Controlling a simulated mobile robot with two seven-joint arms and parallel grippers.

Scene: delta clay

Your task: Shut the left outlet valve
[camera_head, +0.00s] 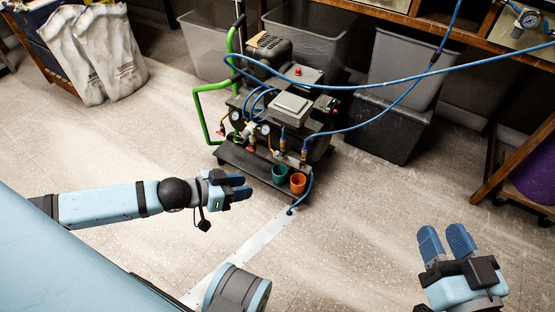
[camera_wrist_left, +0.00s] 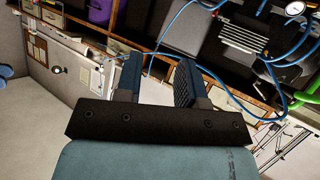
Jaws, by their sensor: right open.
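A compressor (camera_head: 290,108) on a dark wheeled base stands at the back centre of the head view. Its front carries small gauges, hoses and brass fittings. A left fitting (camera_head: 282,143) and a right fitting (camera_head: 304,150) have blue parts; they look like the outlet valves, but their handle positions are too small to tell. My left gripper (camera_head: 245,187) is in front and left of the compressor, apart from it and empty. Its fingers stand apart in the left wrist view (camera_wrist_left: 157,68). My right gripper (camera_head: 446,236) is open and empty at the lower right, far from the compressor.
A teal cup (camera_head: 279,174) and an orange cup (camera_head: 297,184) sit at the base's front edge. A blue hose (camera_head: 390,82) crosses to the right. A green handle frame (camera_head: 200,112) stands on the compressor's left. Grey bins (camera_head: 402,65) stand behind.

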